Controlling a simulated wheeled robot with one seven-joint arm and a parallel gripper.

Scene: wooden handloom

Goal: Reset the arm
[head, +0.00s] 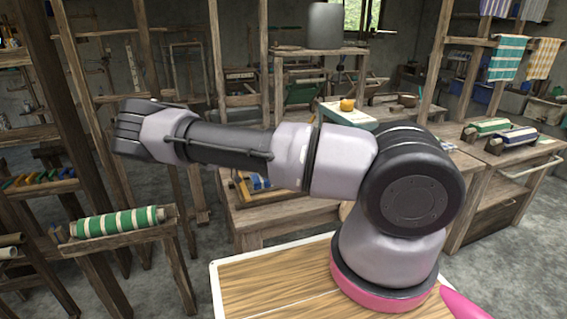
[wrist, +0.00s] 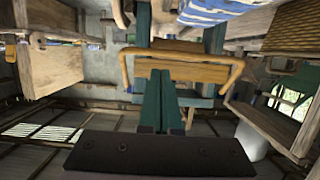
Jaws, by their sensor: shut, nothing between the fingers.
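My gripper (wrist: 160,76) shows in the wrist view as two green tapered fingers standing close together above a dark bar with bolts. The fingers are shut with nothing seen between them. In the head view my arm rises from its base at the lower right and stretches across to the left, ending in a dark joint in sight. The gripper itself cannot be made out there.
A green-and-cream striped roll (head: 118,221) lies on a wooden stand below the arm's left end. Wooden posts stand close behind it. A workbench (head: 480,148) with rolls is at the right. In the wrist view, a wooden bar (wrist: 185,72) crosses behind the fingers.

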